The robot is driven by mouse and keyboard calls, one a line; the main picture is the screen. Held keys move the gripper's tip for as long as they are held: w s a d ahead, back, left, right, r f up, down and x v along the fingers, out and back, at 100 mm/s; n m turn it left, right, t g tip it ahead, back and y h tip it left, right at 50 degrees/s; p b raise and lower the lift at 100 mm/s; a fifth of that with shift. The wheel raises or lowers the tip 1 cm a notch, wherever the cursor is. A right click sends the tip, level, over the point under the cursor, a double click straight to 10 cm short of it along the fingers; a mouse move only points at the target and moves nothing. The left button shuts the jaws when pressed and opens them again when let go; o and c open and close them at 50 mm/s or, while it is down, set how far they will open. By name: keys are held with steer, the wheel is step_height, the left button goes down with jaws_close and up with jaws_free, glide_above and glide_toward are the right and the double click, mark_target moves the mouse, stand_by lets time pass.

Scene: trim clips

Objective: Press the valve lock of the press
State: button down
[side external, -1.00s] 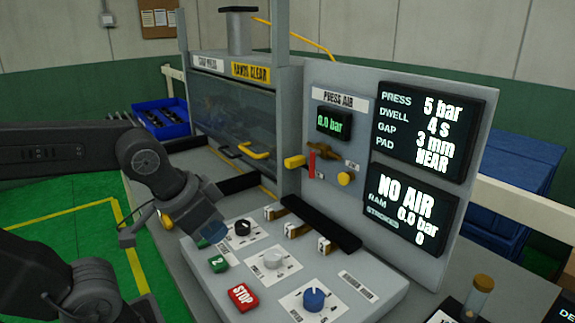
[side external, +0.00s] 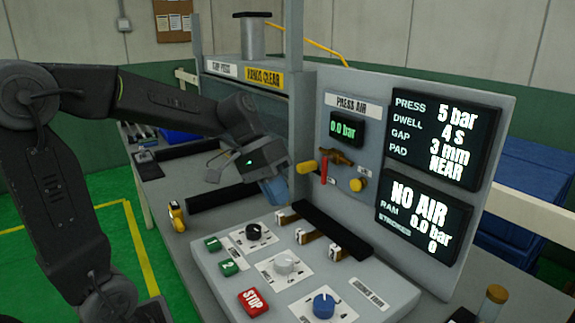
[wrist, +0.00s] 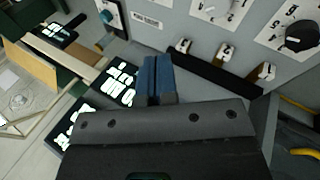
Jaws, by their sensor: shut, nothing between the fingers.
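The press air panel (side external: 342,215) carries a brass valve (side external: 336,156) with a yellow-ended handle (side external: 306,168). A red upright tab (side external: 323,170) is beside the handle, and a round yellow knob (side external: 357,185) is at lower right; I cannot tell which part is the valve lock. My gripper (side external: 275,191) has its blue fingers together, empty, left of and below the valve, apart from it and above the rear of the console. The closed fingers also show in the wrist view (wrist: 157,80); the valve is not visible there.
The screens (side external: 432,138) read 5 bar and NO AIR; the small gauge (side external: 343,130) reads 0.0 bar.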

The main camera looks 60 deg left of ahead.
steer(key=w+a+n+t+h, duration=0.1)
steer(key=w+a+n+h, duration=0.1)
steer(key=w+a+h, duration=0.35)
steer(key=n+t+h, duration=0.2)
steer(key=n+t, duration=0.2)
steer(key=t, duration=0.6)
glide_toward(299, 165)
steer(key=s+a, duration=0.2)
steer(key=a, duration=0.2)
steer(key=shift+w+d, duration=0.1)
steer(key=shift+d, duration=0.1)
steer(key=x, duration=1)
steer(key=shift+d+f, duration=0.15)
steer(key=shift+f, duration=0.1)
